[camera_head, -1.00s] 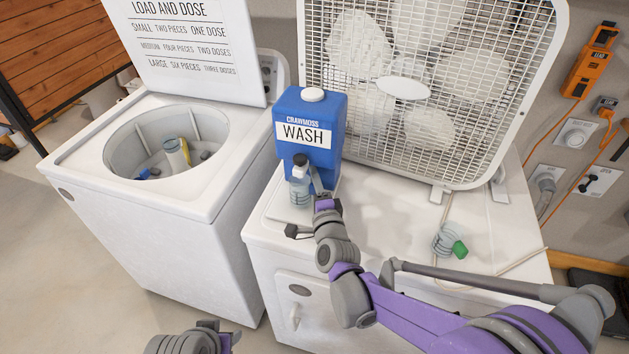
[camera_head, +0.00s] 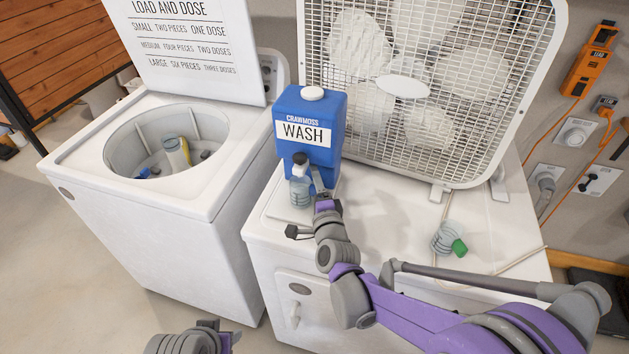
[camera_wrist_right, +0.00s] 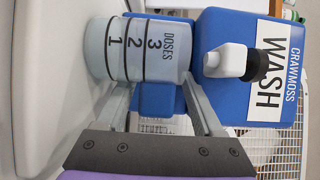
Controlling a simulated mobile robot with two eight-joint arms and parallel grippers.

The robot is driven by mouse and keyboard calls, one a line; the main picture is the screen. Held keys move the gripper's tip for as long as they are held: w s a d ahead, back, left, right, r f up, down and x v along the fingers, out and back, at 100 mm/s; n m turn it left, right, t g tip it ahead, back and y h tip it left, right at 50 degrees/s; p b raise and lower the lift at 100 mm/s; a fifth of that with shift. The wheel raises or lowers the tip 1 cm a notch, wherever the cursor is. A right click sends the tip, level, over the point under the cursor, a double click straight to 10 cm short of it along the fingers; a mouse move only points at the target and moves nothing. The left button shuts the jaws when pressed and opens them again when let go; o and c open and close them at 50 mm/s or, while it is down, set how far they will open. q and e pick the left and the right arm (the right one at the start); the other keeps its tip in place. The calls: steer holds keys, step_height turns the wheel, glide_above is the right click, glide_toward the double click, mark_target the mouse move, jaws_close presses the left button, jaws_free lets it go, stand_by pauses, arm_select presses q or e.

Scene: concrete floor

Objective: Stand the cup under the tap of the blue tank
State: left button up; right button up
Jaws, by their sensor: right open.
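The blue tank (camera_head: 322,110) marked WASH stands on a white machine top. Its black and white tap (camera_head: 300,164) also shows in the right wrist view (camera_wrist_right: 228,62). The pale, translucent cup (camera_head: 299,192), with dose lines 1 to 3 in the right wrist view (camera_wrist_right: 138,50), stands upright on the white top below the tap. My right gripper (camera_head: 316,186) is open, with its fingers (camera_wrist_right: 160,88) at either side of the cup. I cannot tell if they touch it. My left gripper (camera_head: 212,332) is only partly in view at the bottom edge; its jaws are unclear.
A white box fan (camera_head: 402,88) stands behind and right of the tank. A pale banded item with a green end (camera_head: 447,238) and a cord lie on the white top. An open washer (camera_head: 150,205) stands at the left, its tub holding several small items.

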steer(key=s, duration=0.4)
steer(key=s+d, duration=0.1)
steer(key=s, duration=0.3)
steer(key=s+d+b, duration=0.1)
steer(key=s, duration=0.2)
steer(key=shift+s+d, duration=0.1)
steer(key=shift+s, duration=0.3)
